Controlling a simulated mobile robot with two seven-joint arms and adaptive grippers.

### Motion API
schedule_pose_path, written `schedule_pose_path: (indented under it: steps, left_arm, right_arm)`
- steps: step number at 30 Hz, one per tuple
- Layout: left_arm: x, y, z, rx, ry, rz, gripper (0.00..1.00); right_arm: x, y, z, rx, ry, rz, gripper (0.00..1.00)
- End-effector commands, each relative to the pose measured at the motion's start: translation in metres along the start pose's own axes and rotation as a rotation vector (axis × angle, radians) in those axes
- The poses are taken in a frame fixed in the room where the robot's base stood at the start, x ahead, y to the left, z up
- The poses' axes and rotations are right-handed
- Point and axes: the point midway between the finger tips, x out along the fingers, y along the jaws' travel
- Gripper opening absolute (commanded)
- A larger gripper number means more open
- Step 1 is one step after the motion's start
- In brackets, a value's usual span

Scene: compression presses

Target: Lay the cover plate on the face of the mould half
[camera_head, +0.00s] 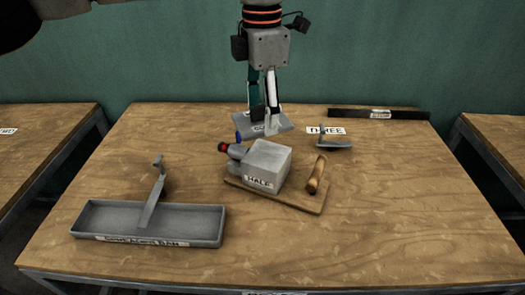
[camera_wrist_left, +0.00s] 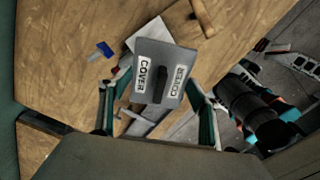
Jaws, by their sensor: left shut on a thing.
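The cover plate (camera_head: 247,122) is a flat grey plate in the head view, behind the mould half. In the left wrist view the cover plate (camera_wrist_left: 176,55) shows a COVER label, a second label and a black grip in its middle. My left gripper (camera_head: 265,108) points down and is shut on the plate's grip. The mould half (camera_head: 268,160) is a pale grey block labelled HALF, on a wooden board (camera_head: 300,201). A corner of the mould half (camera_wrist_left: 148,33) shows beyond the plate in the wrist view. My right gripper is not in view.
A long grey tray (camera_head: 88,219) with an upright bar stands at the front left. A wooden handle (camera_head: 318,175) lies on the board right of the block. A small grey metal piece (camera_head: 335,144) and a black bar (camera_head: 380,113) lie behind right. The front right table is clear.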

Motion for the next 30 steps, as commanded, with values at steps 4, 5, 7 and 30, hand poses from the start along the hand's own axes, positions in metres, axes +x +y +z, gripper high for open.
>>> schedule_pose_path:
  steps: [4,5,7,30]
  left_arm:
    - [0.036,-0.001,0.0,0.001,0.001,-0.004,0.24]
    - [0.042,-0.001,0.0,0.002,0.001,-0.003,0.24]
    - [0.054,-0.001,0.0,0.0,0.0,-0.002,0.24]
    - [0.111,0.0,0.0,-0.001,-0.001,0.001,0.24]
  right_arm:
    - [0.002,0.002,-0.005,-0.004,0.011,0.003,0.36]
    - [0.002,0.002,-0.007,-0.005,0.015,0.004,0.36]
    - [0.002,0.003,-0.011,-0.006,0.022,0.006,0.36]
    - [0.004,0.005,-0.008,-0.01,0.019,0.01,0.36]
